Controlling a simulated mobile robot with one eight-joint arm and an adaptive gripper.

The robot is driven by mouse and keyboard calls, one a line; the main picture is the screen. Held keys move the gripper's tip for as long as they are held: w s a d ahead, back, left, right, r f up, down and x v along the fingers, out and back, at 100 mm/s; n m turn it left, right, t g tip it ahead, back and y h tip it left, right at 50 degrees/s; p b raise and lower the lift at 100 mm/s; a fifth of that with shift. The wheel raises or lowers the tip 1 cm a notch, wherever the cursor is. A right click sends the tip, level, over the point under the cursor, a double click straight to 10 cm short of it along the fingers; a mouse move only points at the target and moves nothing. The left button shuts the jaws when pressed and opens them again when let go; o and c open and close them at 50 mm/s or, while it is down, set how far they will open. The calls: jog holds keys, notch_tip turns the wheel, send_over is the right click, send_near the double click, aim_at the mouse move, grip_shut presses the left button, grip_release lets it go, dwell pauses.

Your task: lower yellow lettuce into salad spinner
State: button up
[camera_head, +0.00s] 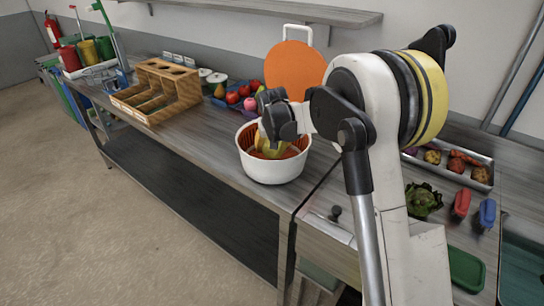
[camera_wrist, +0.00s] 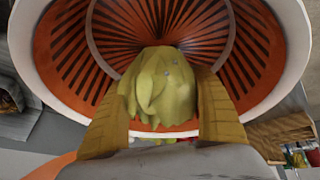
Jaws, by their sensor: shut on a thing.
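The salad spinner is a white bowl (camera_head: 272,172) with an orange slotted basket inside; it stands on the metal counter near its front edge. In the wrist view the slotted orange basket (camera_wrist: 92,40) fills most of the picture. My gripper (camera_head: 272,140) is over and partly within the bowl's opening, pointing down. Its two fingers (camera_wrist: 164,105) are shut on the yellow lettuce (camera_wrist: 163,85), a yellow-green leafy clump, one finger at each side. In the head view the lettuce (camera_head: 261,143) shows just below the rim level, partly hidden by my gripper. I cannot tell whether it touches the basket floor.
An orange round lid (camera_head: 294,68) stands behind the spinner. A wooden rack (camera_head: 158,90) and a blue crate of produce (camera_head: 222,97) are to the left. A metal tray of vegetables (camera_head: 452,166) and a green leafy head (camera_head: 422,200) lie to the right.

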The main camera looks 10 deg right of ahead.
jog(key=shift+f, duration=0.45)
dwell(0.6)
jog(key=o, duration=1.3)
jog(key=shift+r, duration=0.1)
jog(key=v, duration=1.2)
jog(key=s+r, duration=0.5)
jog(key=s, duration=0.6)
jog(key=s+f, duration=0.1)
jog(key=s, duration=0.7)
jog(key=s+f+t+y, duration=0.1)
jog(key=s+f, duration=0.1)
jog(key=s, duration=0.6)
jog(key=s+f+t, duration=0.1)
jog(key=s+f, duration=0.1)
jog(key=s, duration=0.6)
jog(key=shift+d, duration=0.4)
